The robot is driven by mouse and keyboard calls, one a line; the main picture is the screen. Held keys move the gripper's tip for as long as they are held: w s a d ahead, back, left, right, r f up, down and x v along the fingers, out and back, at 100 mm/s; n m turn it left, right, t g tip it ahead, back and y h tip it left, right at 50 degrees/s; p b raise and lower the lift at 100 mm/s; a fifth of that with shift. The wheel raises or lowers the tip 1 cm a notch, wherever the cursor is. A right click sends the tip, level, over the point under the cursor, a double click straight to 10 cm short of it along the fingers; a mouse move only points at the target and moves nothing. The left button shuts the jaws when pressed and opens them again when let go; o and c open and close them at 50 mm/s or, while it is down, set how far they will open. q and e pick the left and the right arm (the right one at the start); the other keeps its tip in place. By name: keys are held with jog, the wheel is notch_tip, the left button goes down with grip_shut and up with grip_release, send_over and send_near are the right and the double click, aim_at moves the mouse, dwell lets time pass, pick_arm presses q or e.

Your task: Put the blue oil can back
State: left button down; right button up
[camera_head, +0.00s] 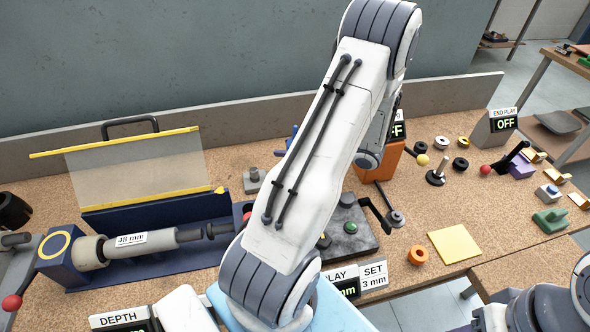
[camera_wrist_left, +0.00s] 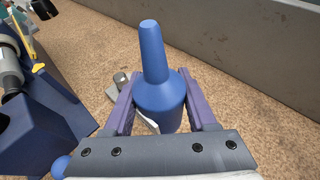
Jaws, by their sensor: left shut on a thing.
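The blue oil can (camera_wrist_left: 158,95), with a tapered spout, stands upright between the two purple fingers of my left gripper (camera_wrist_left: 157,100) in the left wrist view. The fingers are shut on its body, one on each side. In the head view my left arm crosses the middle and hides most of the gripper and can. A small blue part (camera_head: 292,135) shows at the arm's left edge. My right gripper is not in view.
A navy fixture (camera_head: 160,262) with a clear guard (camera_head: 135,170) stands at the left. A grey upright board (camera_wrist_left: 255,50) runs along the back of the bench. An orange box (camera_head: 378,162) stands right of my arm. A yellow pad (camera_head: 454,244) lies at the right.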

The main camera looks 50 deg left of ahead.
pick_arm(q)
notch_tip(320, 180, down, 2)
jog(key=shift+w+d+f, duration=0.1)
jog(key=shift+w, duration=0.05)
jog(key=shift+f, duration=2.1)
jog(key=shift+f, duration=0.1)
jog(key=shift+f, duration=0.15)
jog(key=shift+c, duration=1)
grip_release()
